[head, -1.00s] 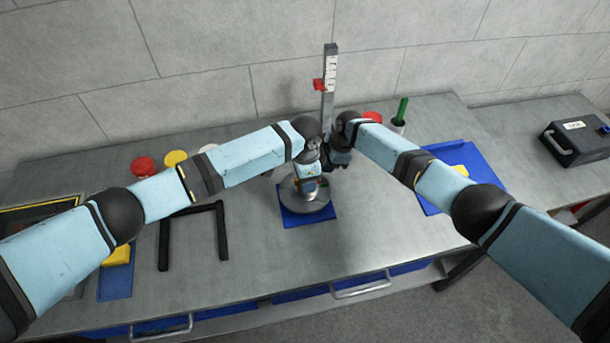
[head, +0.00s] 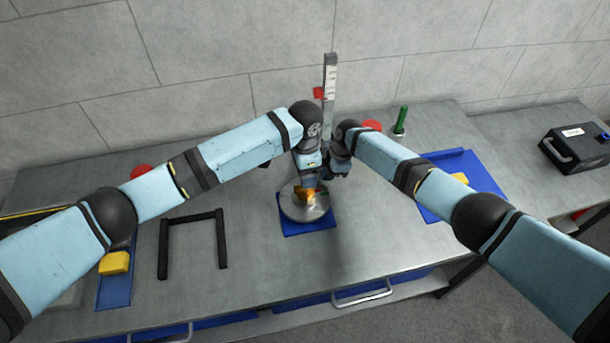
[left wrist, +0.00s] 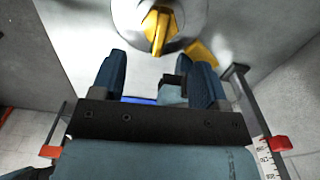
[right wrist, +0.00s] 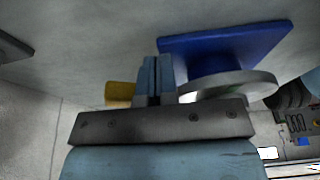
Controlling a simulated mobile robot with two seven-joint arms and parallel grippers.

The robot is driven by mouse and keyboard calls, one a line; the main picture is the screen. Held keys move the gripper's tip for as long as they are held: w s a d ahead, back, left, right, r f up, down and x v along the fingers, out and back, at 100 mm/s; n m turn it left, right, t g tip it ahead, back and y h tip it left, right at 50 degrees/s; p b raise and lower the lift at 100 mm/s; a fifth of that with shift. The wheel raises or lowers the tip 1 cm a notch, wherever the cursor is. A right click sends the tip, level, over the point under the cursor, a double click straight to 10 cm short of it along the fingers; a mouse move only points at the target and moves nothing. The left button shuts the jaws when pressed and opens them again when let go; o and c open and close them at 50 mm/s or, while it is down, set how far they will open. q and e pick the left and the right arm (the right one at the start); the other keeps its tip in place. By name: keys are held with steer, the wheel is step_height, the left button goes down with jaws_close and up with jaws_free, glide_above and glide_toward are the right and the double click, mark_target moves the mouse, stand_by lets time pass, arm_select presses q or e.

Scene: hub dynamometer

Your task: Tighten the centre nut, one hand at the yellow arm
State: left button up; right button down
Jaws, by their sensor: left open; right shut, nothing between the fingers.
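The round grey hub plate (head: 292,211) sits on a blue base (head: 306,230) mid-bench. Yellow parts (head: 304,193) show on its top. In the left wrist view, a yellow bar-like piece (left wrist: 158,30) stands at the hub's middle, with another yellow piece (left wrist: 203,52) beside it. I cannot tell for sure which is the nut and which the arm. My left gripper (left wrist: 155,82) is open and empty, above and short of the yellow pieces. My right gripper (right wrist: 156,62) is shut and empty beside the plate (right wrist: 235,88); a yellow piece (right wrist: 119,94) shows left of its fingers.
A grey upright scale (head: 329,85) with a red slider stands behind the hub. A black frame (head: 192,219) lies left. A blue tray (head: 436,200) and a green-handled tool (head: 401,118) are right. The bench in front of the hub is clear.

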arm_select(q)
steer(key=shift+r, duration=0.55)
steer(key=shift+r, duration=0.1)
arm_select(e)
steer(key=shift+r, duration=0.1)
arm_select(q)
steer(key=shift+r+p, duration=2.25)
steer(key=shift+p, duration=0.1)
arm_select(e)
steer(key=a+v, duration=0.1)
steer(key=v, duration=0.7)
steer(key=shift+s+r, duration=0.5)
steer(key=shift+r, duration=0.05)
steer(key=shift+d, duration=0.1)
